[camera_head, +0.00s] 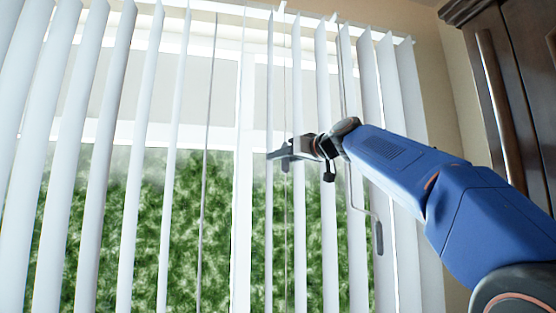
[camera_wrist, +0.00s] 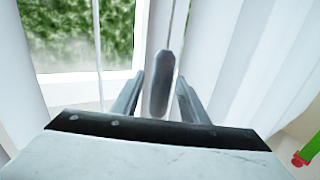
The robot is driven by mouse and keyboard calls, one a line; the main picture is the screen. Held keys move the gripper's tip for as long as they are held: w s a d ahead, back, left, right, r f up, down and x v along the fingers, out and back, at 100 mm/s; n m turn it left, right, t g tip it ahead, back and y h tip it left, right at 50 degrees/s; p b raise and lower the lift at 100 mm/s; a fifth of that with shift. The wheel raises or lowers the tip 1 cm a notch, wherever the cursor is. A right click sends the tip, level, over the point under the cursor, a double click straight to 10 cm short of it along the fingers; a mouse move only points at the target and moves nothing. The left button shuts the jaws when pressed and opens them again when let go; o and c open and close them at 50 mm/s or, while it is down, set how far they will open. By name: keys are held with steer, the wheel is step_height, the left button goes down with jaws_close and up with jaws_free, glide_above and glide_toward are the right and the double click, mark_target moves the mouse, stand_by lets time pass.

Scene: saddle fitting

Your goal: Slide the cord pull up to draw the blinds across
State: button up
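A dark grey, elongated cord pull (camera_wrist: 161,88) hangs on a thin cord in the wrist view. My gripper (camera_wrist: 158,80) is open, with one finger on each side of the pull. Gaps show between the pull and both fingers. In the head view my gripper (camera_head: 279,154) is among the slats at the middle of the window. A small dark piece that looks like the pull (camera_head: 285,165) shows just below the fingers there. The vertical blinds (camera_head: 323,90) are white slats spread across the window, turned so that greenery shows between them.
A second dark grey handle (camera_head: 378,238) hangs on a bent, thin rod or cord to the right of my gripper. A dark wooden cabinet (camera_head: 490,90) stands at the right. Slats hang close around my gripper. A green and red object (camera_wrist: 305,155) shows at the wrist view's lower right.

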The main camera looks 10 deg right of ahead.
steer(key=v, duration=1.5)
steer(key=s+a+f+m+g+h, duration=0.1)
steer(key=s+f+g, duration=0.15)
steer(key=f, duration=0.95)
steer(key=s+a+f+m+g+h, duration=0.15)
steer(key=s+f, duration=0.25)
steer(key=f, duration=0.7)
steer(key=s+a+f+m+g+h, duration=0.1)
steer(key=s+f+g+h, duration=0.15)
steer(key=f, duration=0.95)
steer(key=s+d+f+g+h, duration=0.1)
steer(key=s+f, duration=0.5)
steer(key=f, duration=0.5)
steer(key=s+d+f+m+g+h, duration=0.1)
steer(key=s+d+f+g, duration=0.1)
steer(key=s+f, duration=0.5)
steer(key=s+d+f+g+h, duration=0.1)
steer(key=s+f, duration=0.6)
steer(key=f, duration=0.9)
steer(key=shift+d+f+m+g, duration=0.15)
steer(key=shift+d+m+g, duration=0.1)
steer(key=shift+m+g, duration=0.1)
steer(key=shift+c, duration=0.6)
